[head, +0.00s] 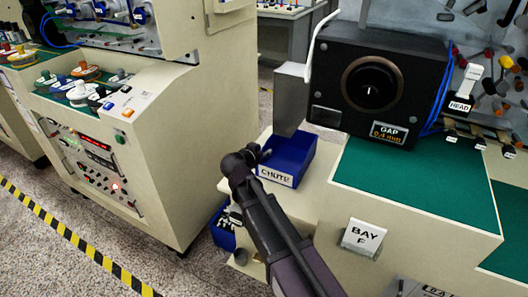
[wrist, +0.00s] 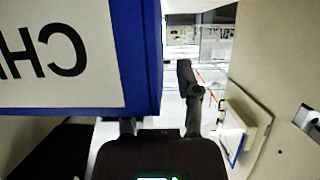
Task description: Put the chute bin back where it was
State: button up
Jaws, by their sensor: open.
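The chute bin (head: 289,160) is a blue open box with a white CHUTE label on its front. In the head view it stands upright on a cream ledge, below and beside the grey metal chute (head: 290,97). My gripper (head: 254,157) is at the bin's left side, and its fingertips are hard to make out there.
A black gauge box (head: 378,85) with a GAP label stands right of the chute. A green-topped bench (head: 415,185) with a BAY F sign (head: 362,236) lies to the right. A lower blue bin (head: 222,238) sits below the ledge. A cream console (head: 150,150) stands left, across a floor gap.

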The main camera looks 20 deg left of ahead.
jog(key=shift+r, duration=0.15)
jog(key=shift+s+r, duration=0.1)
jog(key=shift+s, duration=0.05)
jog(key=shift+s+r+p, duration=0.15)
jog(key=shift+s+p, duration=0.2)
jog(key=shift+p, duration=0.05)
jog(key=p+v, duration=0.4)
jog(key=v, duration=0.7)
dwell(0.4)
